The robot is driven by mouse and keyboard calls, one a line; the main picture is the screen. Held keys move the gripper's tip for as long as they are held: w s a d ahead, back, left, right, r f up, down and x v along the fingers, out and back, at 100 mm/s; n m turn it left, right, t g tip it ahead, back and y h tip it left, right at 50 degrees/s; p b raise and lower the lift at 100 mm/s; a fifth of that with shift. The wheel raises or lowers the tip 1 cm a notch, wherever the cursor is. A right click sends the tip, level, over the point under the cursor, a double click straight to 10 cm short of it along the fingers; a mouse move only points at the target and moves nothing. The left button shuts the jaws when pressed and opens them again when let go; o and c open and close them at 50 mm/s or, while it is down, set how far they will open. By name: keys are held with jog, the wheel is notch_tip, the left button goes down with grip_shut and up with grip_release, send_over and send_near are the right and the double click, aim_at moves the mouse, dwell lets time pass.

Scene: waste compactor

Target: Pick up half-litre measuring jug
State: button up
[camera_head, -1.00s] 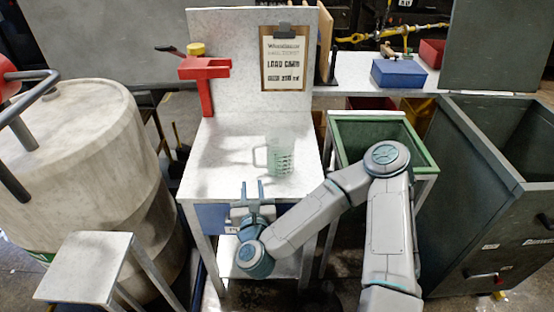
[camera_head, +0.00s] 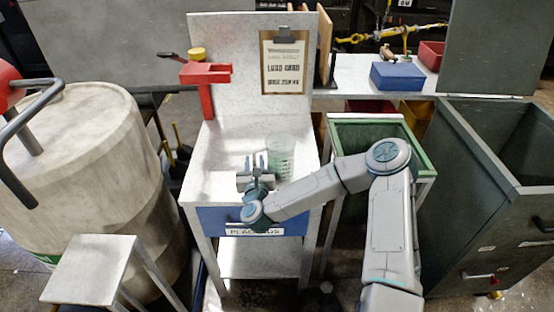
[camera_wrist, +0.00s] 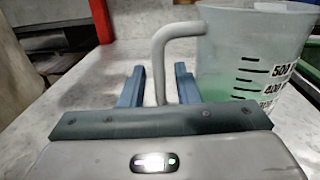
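The measuring jug (camera_head: 281,158) is clear, with a greenish tint, and stands upright on the pale worktop. In the wrist view the jug (camera_wrist: 255,55) fills the right side, with dark marks and numbers on its wall. Its grey-white handle (camera_wrist: 158,68) points left and hangs down between my fingers in that picture. My gripper (camera_head: 255,161) is open, just left of the jug body. In the wrist view my gripper (camera_wrist: 158,84) shows a blue finger on each side of the handle, with gaps. The handle's lower end is hidden behind the gripper body.
A red bracket (camera_head: 207,82) stands at the worktop's back left. A clipboard (camera_head: 284,65) hangs on the back panel. A green-rimmed bin (camera_head: 428,160) is to the right, under my arm. A large drum (camera_head: 85,170) stands left. The worktop's left part (camera_head: 215,150) is clear.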

jog(key=shift+w, duration=0.1)
jog(key=shift+c, duration=0.3)
grip_shut()
jog(key=shift+r, duration=0.1)
